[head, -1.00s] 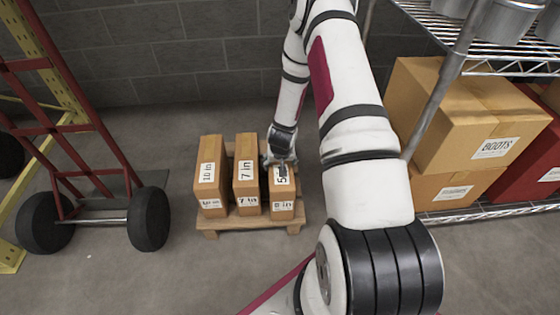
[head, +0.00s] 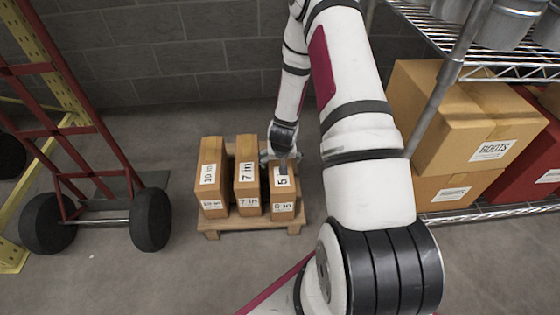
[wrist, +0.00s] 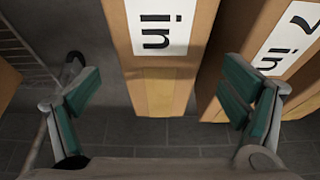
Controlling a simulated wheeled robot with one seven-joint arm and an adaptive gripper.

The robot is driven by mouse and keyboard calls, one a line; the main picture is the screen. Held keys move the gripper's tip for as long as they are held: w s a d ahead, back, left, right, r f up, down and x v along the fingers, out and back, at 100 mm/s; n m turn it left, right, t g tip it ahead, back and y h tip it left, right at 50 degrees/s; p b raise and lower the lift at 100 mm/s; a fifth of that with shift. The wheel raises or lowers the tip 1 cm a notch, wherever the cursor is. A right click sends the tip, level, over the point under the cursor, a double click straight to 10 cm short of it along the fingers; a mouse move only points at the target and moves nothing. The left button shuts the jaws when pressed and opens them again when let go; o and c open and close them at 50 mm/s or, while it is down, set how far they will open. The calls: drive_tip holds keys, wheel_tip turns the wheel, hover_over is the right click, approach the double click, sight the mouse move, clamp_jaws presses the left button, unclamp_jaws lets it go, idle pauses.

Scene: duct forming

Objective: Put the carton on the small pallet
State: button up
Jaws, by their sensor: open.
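Three tan cartons stand side by side on the small wooden pallet (head: 208,226). The right one (head: 283,207) has a label starting with 5, the middle one (head: 248,196) reads 7 in and the left one (head: 211,192) reads 10 in. My gripper (head: 279,162) is open at the top of the right carton and hides part of its label. In the wrist view, my open fingers (wrist: 165,103) lie on either side of that carton (wrist: 162,85), with visible gaps. The 7 in carton (wrist: 238,55) is close by the right finger. I see no contact.
A red hand truck (head: 100,150) with black wheels stands left of the pallet. A wire shelf (head: 490,70) with large boxes (head: 440,120) is at the right. A block wall (head: 190,60) is behind. The floor in front of the pallet is clear.

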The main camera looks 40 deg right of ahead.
drive_tip(key=s+a+r+n+y+p, duration=0.1)
drive_tip(key=s+a+r, duration=0.1)
drive_tip(key=a+r, duration=0.65)
drive_tip(key=s+a+r+n+y+p, duration=0.1)
drive_tip(key=s+a+r+n, duration=0.15)
drive_tip(key=r, duration=1.05)
drive_tip(key=s+a+r+y+p, duration=0.1)
drive_tip(key=s+a+r, duration=0.2)
drive_tip(key=a+r, duration=0.55)
drive_tip(key=s+r+n+g, duration=0.1)
drive_tip(key=s+r, duration=0.4)
drive_tip(key=s, duration=0.4)
drive_tip(key=s+a+r+n+g, duration=0.1)
drive_tip(key=s+r, duration=0.4)
drive_tip(key=s, duration=0.3)
drive_tip(key=s+a+r+n+g, duration=0.1)
drive_tip(key=s+r, duration=0.4)
drive_tip(key=s, duration=0.4)
drive_tip(key=shift+s+a+g, duration=0.25)
drive_tip(key=shift+s+g, duration=0.1)
drive_tip(key=shift+g, duration=0.05)
